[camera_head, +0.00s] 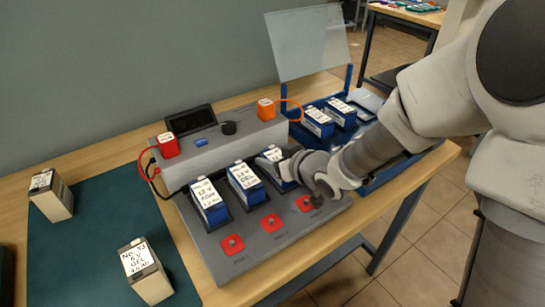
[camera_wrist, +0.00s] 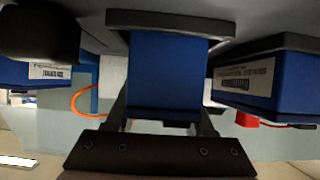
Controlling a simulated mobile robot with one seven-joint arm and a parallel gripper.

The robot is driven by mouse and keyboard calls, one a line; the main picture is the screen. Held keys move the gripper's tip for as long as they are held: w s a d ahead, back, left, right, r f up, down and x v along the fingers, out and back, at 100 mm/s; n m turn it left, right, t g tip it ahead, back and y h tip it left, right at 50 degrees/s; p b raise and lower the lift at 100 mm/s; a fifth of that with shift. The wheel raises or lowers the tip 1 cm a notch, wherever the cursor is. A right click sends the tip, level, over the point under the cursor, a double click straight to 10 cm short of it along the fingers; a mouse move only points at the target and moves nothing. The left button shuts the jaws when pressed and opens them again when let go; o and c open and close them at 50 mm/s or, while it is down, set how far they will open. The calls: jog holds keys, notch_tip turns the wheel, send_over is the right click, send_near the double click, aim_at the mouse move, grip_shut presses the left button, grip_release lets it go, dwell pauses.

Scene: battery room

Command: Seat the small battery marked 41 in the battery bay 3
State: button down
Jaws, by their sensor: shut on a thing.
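My gripper (camera_head: 291,167) is shut on a blue battery with a pale top (camera_head: 271,154) at the rightmost place of the grey charging station (camera_head: 245,262). In the wrist view, the battery (camera_wrist: 167,75) sits between my two fingers (camera_wrist: 164,118), and its far end meets a dark bay rim (camera_wrist: 170,22). I cannot tell how deep it is in the bay. My gripper hides part of the battery, and I cannot read its number or the bay's marking.
Two labelled blue batteries (camera_head: 210,204) (camera_head: 246,183) stand in the bays to the left. Red buttons (camera_head: 232,244) line the station's front. Pale batteries (camera_head: 146,271) (camera_head: 51,195) stand on the green mat (camera_head: 95,235). A blue rack (camera_head: 345,87) with batteries is behind right.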

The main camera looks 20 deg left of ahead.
jog(key=c, duration=0.6)
grip_release()
jog(key=shift+o, duration=0.3)
jog(key=shift+f, duration=0.1)
jog(key=shift+p+v, duration=2.3)
jog(key=shift+v, duration=1.8)
jog(key=shift+s+d+b, duration=0.2)
jog(key=shift+d+b, duration=0.05)
jog(key=shift+b, duration=0.55)
jog(key=shift+b+v, duration=1.1)
jog(key=shift+v, duration=0.05)
jog(key=shift+a, duration=0.1)
